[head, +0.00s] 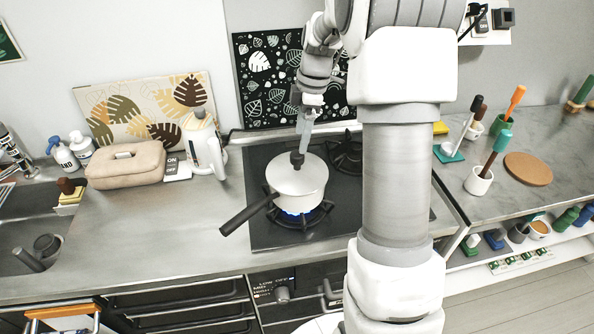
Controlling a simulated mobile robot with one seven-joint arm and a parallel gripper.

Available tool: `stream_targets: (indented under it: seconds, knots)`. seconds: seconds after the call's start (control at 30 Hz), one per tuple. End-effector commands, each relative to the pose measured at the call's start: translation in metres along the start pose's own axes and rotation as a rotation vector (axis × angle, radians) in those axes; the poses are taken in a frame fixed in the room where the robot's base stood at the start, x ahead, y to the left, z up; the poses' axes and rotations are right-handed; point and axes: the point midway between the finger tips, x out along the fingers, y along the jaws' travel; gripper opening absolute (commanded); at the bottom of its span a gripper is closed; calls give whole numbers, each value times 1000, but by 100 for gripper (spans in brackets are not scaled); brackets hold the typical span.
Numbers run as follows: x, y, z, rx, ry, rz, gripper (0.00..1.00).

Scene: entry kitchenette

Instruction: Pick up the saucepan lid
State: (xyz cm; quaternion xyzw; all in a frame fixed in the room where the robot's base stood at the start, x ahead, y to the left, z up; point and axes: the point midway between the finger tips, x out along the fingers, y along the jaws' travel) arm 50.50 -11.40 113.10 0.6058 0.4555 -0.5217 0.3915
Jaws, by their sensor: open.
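The saucepan lid (304,178) is light grey with a dark knob (297,159) on top. It sits on the saucepan (285,204), whose long black handle points to the lower left. The pan stands on the front burner of the black hob, with a blue flame under it. My gripper (300,148) points down from above, with its fingertips at or just above the knob. It is open. I cannot tell from this view whether the fingers are around the knob or touching it.
A white kettle (204,146) and a beige bag (126,164) stand left of the hob (263,236). A second burner (345,152) behind the pan is empty. The counter (150,235) at the front left is clear. Utensil pots and a brown round board (528,169) are on the right counter.

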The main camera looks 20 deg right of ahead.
Motion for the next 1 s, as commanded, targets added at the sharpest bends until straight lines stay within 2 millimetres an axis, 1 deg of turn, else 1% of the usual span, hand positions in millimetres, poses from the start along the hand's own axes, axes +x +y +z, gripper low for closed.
stream_targets:
  seconds: [0.03,0.1,0.27,0.37,0.5,0.6,0.7,0.87,0.97,1.0]
  knots:
    - [7,0,0,0,0,-2,81]
    - [14,0,0,0,0,-1,81]
    - [23,0,0,0,0,-1,81]
    - [36,0,-2,-1,1,-4,81]
    - [58,1,-1,0,0,-3,81]
    - [67,2,-1,0,0,-1,81]
    - [70,2,-1,0,0,0,81]
    - [70,2,-1,0,0,1,81]
    - [70,2,-1,0,0,1,65]
    - [70,2,-1,0,0,1,57]
